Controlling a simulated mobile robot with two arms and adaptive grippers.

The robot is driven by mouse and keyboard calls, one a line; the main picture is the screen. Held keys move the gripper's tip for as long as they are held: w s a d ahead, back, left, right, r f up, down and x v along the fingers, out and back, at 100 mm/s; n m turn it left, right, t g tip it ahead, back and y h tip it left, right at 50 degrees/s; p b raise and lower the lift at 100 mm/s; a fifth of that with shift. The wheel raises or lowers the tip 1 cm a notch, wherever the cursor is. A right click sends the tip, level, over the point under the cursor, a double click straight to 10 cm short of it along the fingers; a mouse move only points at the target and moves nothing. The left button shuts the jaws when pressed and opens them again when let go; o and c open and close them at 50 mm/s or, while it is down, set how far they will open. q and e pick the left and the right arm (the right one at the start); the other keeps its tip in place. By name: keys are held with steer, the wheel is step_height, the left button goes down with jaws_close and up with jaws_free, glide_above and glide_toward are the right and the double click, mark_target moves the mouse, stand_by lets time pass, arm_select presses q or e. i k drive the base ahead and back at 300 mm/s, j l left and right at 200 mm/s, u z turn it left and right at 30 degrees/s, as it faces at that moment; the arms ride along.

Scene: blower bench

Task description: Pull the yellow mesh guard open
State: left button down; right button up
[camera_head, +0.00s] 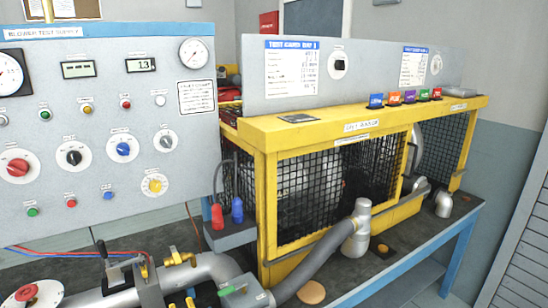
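The yellow-framed guard (262,200) stands on the bench right of centre, with dark mesh panels (372,165) in its front. A label runs along its yellow top rail (450,104). A pale curved upright part (414,148), perhaps a handle, shows between the left mesh and the right mesh (445,145). I cannot tell whether it belongs to the guard. The front mesh looks in line with the frame, and dark machinery shows dimly behind it. Neither of my grippers is in view.
A grey hose (318,262) and upright pipe elbow (356,230) stand before the guard's front. A control panel (100,130) fills the left. Pipes and a valve (180,258) lie at lower left. Red and blue bottles (217,216) stand by the guard's left side.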

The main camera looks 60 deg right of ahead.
mark_target(273, 252)
steer(key=z, duration=2.6)
